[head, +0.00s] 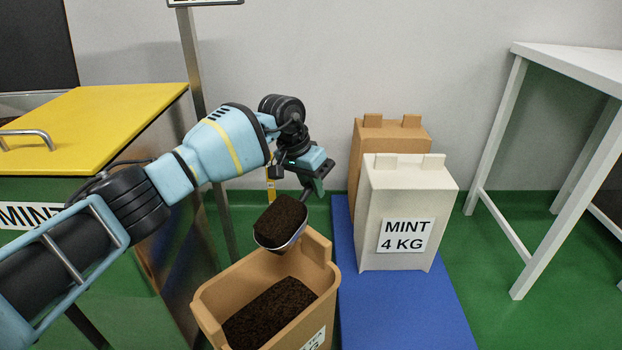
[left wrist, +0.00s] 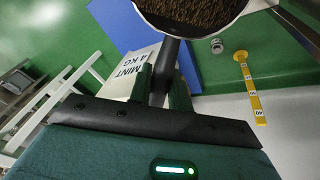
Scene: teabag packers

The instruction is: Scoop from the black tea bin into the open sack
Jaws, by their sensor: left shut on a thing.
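My left gripper (head: 313,176) is shut on the handle of a metal scoop (head: 287,240). The scoop is heaped with dark tea and hangs above the back part of an open tan sack. The scoop also shows at the top of the left wrist view (left wrist: 163,28), with its handle between the fingers (left wrist: 166,88). The open tan sack (head: 325,262) stands below and has dark tea (head: 268,315) inside. Its label is only partly visible at the bottom edge. The black tea bin is not identifiable in view. My right gripper is not in view.
A white sack labelled MINT 4 KG (head: 378,255) and a brown closed sack (head: 394,134) stand on a blue mat (head: 400,310) to the right. A yellow-lidded MINT bin (head: 105,125) is at left. A white table (head: 580,66) stands at right. A metal post (head: 200,110) rises behind my arm.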

